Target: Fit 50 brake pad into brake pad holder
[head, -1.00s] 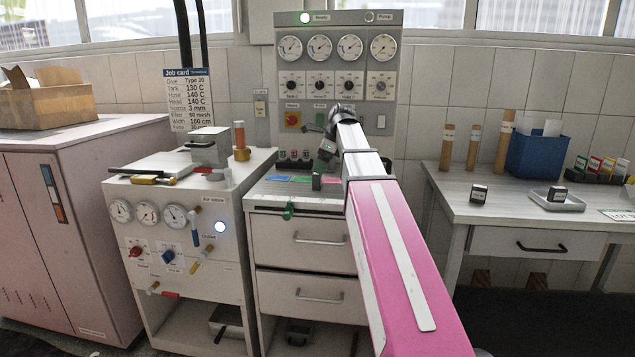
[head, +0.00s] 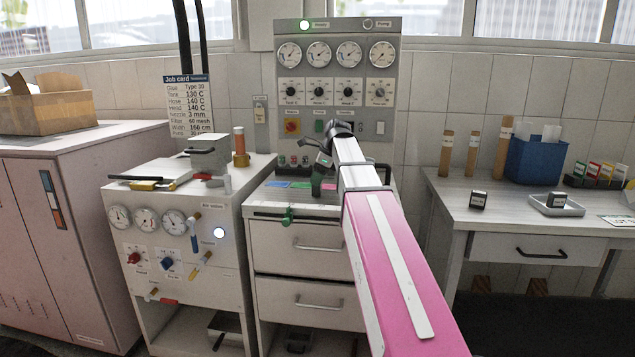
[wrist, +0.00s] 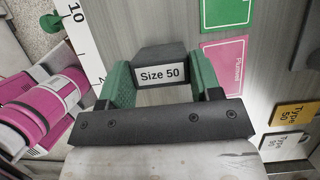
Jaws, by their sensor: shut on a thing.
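A dark grey block with a white "Size 50" label, which I take to be the brake pad (wrist: 160,56), stands between the two green finger pads of my gripper (wrist: 162,78) in the wrist view. The fingers are shut on it from both sides. In the head view my gripper (head: 321,170) is low over the top of the drawer cabinet, and the block is small and dark there. I cannot make out a brake pad holder with certainty; a dark frame-like part (wrist: 306,40) shows at the right edge of the wrist view.
A green card and a pink card (wrist: 223,65) lie flat beside the block. A yellow "Type 50" tag (wrist: 293,114) lies to the right. A ruler (wrist: 80,35) runs along the left. The gauge panel (head: 337,80) stands behind the drawer cabinet (head: 300,238); the glue machine (head: 185,215) is to its left.

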